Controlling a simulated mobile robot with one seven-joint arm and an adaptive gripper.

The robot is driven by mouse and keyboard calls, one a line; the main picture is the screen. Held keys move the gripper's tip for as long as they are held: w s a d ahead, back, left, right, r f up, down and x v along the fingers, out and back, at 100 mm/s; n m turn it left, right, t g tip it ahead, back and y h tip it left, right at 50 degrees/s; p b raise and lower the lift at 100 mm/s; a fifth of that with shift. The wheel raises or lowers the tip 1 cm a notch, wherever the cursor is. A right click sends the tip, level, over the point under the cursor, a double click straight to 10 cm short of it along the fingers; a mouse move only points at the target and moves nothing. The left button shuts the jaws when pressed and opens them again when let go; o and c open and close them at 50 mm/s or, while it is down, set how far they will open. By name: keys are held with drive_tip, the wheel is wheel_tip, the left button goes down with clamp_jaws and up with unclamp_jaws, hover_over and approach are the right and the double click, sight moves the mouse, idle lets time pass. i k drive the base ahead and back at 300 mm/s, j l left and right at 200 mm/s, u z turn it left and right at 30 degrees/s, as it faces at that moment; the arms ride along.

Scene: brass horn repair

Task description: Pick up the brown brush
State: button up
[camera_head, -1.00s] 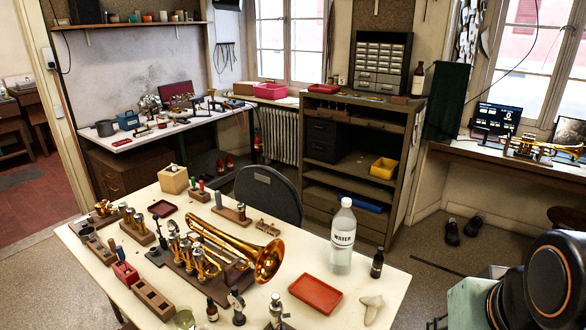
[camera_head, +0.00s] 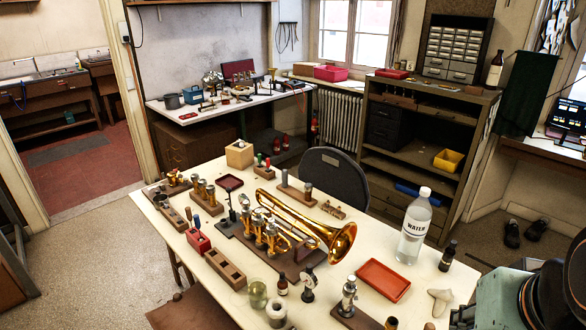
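I cannot make out a brown brush for certain. The cream worktable (camera_head: 375,228) holds many small tools and brass parts. Two small brownish tips show at its front edge, cut off by the bottom of the picture, and I cannot tell what they belong to. Dark rounded parts of my arm show at the lower right. No gripper fingers can be made out.
A brass trumpet (camera_head: 300,222) lies mid-table. A water bottle (camera_head: 414,228), a dark small bottle (camera_head: 447,256) and a red tray (camera_head: 383,280) stand to its right. A dark chair (camera_head: 336,176) is behind the table. Open floor (camera_head: 95,250) lies left.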

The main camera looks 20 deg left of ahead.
sight(188, 211)
drive_tip(key=j+u, duration=0.2)
drive_tip(key=j, duration=0.7)
drive_tip(key=j+u, duration=0.25)
drive_tip(key=j, duration=0.65)
drive_tip(key=i+j+u, duration=0.2)
drive_tip(key=j, duration=0.7)
drive_tip(key=k+j+z, duration=0.15)
drive_tip(key=z, duration=1.8)
drive_tip(key=u, duration=1.05)
drive_tip(key=k+j, duration=0.05)
